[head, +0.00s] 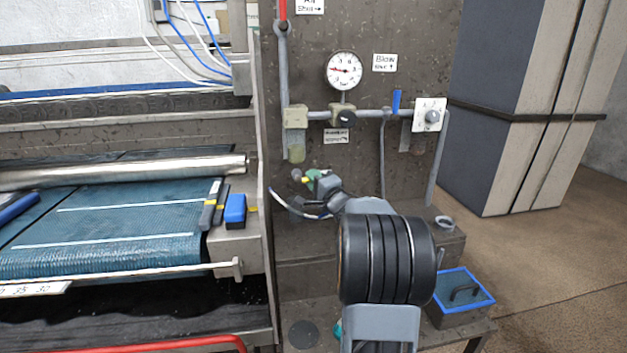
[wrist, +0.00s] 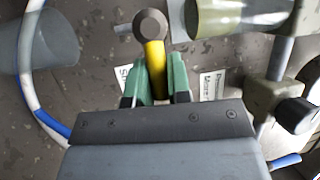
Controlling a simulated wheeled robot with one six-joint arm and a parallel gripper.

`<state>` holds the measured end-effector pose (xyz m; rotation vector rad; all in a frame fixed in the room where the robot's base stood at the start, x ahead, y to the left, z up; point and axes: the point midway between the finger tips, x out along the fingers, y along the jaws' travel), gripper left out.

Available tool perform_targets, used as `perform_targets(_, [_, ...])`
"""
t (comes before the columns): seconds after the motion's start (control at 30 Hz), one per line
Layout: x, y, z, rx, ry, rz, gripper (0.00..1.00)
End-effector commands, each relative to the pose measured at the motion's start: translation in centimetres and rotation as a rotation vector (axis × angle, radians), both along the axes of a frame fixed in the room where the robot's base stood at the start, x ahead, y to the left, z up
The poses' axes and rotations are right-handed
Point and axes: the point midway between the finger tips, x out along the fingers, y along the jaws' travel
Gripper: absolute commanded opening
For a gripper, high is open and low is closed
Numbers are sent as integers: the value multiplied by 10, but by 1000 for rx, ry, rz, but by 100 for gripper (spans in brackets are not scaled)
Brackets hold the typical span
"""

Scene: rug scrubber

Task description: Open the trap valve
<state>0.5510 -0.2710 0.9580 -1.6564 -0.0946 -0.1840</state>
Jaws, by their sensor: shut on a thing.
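The trap valve's yellow lever (wrist: 156,58) runs from a round grey hub (wrist: 150,23) in the wrist view. My gripper (wrist: 158,82) has its green fingers on both sides of the lever and is shut on it. In the head view the gripper (head: 312,179) is at the dark panel, below the trap's bowl (head: 297,152), with a little yellow showing at its tip. The bowl (wrist: 235,17) is a translucent olive cylinder at the upper right of the wrist view. White labels (wrist: 214,87) beside the fingers are partly covered.
A grey air pipe (head: 372,114) carries a gauge (head: 343,71), a regulator (head: 344,118) and a blue lever (head: 397,101). A red lever (head: 283,10) is above. A blue-and-white hose (wrist: 38,85) curves along the left of the gripper. The rug machine (head: 120,225) stands left.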

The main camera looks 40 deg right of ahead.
Motion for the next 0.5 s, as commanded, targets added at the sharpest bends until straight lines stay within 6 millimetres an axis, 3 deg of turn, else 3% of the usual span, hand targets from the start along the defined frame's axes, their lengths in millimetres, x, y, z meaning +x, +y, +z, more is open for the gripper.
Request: perform_targets(0.5, [1,2,22,-291,144,0,0])
